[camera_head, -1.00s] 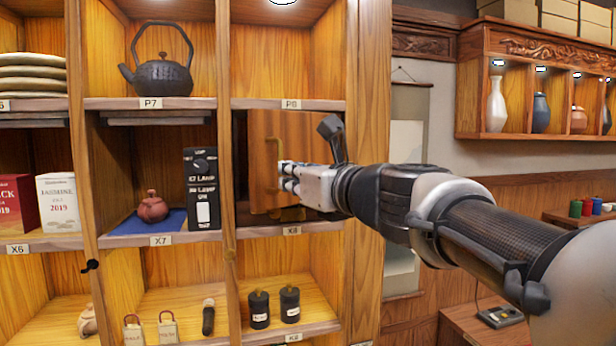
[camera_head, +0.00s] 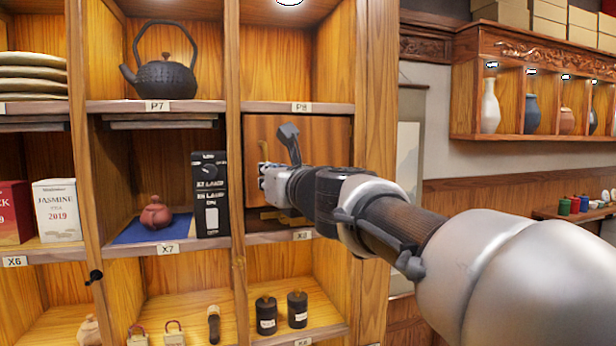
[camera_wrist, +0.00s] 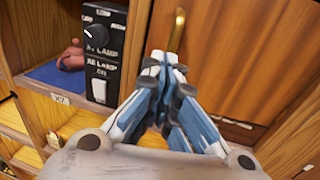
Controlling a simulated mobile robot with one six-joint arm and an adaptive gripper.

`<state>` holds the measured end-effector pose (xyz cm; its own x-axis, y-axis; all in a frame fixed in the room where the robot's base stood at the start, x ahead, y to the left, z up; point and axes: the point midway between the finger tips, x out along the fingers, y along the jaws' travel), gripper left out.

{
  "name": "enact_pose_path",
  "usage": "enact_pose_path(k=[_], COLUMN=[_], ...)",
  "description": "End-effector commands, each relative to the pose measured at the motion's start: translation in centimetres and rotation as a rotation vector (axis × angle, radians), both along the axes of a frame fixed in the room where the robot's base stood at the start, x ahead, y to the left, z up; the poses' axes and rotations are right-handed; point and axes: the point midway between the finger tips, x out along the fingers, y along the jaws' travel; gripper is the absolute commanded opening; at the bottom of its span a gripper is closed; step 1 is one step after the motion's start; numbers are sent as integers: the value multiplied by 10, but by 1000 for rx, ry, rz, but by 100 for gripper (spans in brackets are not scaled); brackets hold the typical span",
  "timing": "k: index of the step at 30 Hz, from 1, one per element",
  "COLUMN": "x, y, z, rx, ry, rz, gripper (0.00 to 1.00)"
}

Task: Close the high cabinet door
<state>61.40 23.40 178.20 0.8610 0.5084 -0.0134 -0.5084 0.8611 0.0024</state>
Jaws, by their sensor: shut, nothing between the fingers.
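The high cabinet door (camera_head: 318,142) is a plain wooden panel in the bay labelled X8, under the P8 shelf. It now fills most of that bay's opening and looks nearly flush; I cannot tell whether it is fully shut. Its upright brass handle (camera_wrist: 178,28) is near its left side. My gripper (camera_head: 266,178) is in front of the left part of the door, and it also shows in the wrist view (camera_wrist: 165,62). Its fingers are shut and empty, with tips near the handle's lower end; contact is unclear. My arm hides the door's lower right part.
A black lamp switch box (camera_head: 209,194) stands just left of the door, beside a red clay teapot (camera_head: 156,212) on a blue cloth. An iron kettle (camera_head: 164,75) stands on the P7 shelf. Black jars (camera_head: 297,308) stand below. A wooden post (camera_head: 372,130) borders the right.

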Motion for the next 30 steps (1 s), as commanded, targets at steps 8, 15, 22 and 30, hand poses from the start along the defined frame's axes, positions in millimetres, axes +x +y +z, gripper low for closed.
enact_pose_path(k=[8, 15, 22, 30], x=[18, 22, 22, 21], y=[16, 18, 18, 15], z=[0, 0, 0, 0], rx=[0, 0, 0, -1], ry=[1, -1, 0, -1], rz=[1, 1, 0, 0], gripper=[0, 0, 0, 0])
